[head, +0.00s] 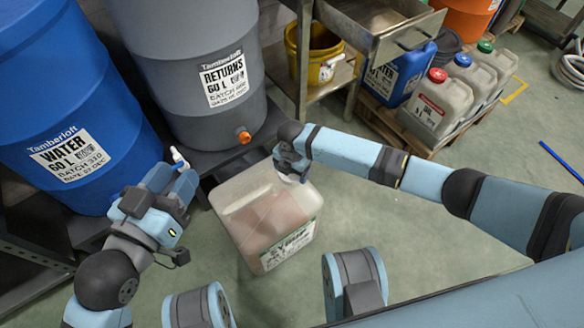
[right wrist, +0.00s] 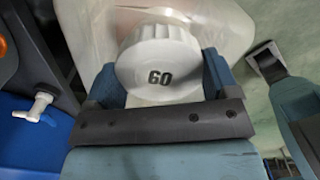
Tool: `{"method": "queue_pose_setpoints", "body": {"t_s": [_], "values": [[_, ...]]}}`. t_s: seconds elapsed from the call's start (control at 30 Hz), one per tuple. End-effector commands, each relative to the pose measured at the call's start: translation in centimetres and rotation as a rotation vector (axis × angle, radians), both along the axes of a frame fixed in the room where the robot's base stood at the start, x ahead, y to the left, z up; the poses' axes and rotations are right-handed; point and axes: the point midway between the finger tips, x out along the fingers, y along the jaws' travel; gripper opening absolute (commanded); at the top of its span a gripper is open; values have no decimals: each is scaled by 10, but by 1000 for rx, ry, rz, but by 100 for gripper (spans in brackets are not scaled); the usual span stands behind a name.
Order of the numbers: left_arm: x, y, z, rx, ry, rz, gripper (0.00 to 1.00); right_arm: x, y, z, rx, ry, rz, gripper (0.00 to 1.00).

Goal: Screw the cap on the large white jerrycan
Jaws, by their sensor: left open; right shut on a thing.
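The large white jerrycan (head: 238,197) stands upright on the floor in the middle of the head view, translucent with reddish-brown contents and a green-edged label. My right gripper (head: 289,166) is at its top right corner, shut on the white ribbed cap marked 60 (right wrist: 158,62). The jerrycan's pale body (right wrist: 225,22) shows behind the cap in the right wrist view. The gripper hides most of the cap in the head view, and the neck is hidden, so I cannot tell how far the cap sits on it. My left gripper (head: 174,181) is open and empty, left of the jerrycan.
Several smaller cans sit on a pallet (head: 400,130) at upper right. The floor right of the jerrycan is clear.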

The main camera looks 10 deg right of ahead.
Motion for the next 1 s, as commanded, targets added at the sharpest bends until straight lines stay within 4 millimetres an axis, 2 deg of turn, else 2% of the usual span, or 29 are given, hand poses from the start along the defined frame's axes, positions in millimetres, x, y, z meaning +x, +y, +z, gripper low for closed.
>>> {"method": "queue_pose_setpoints", "body": {"t_s": [1.0], "values": [[0, 0, 6, 0, 2, 1, 43, 0, 0, -1, -1, 1, 0, 52]]}}
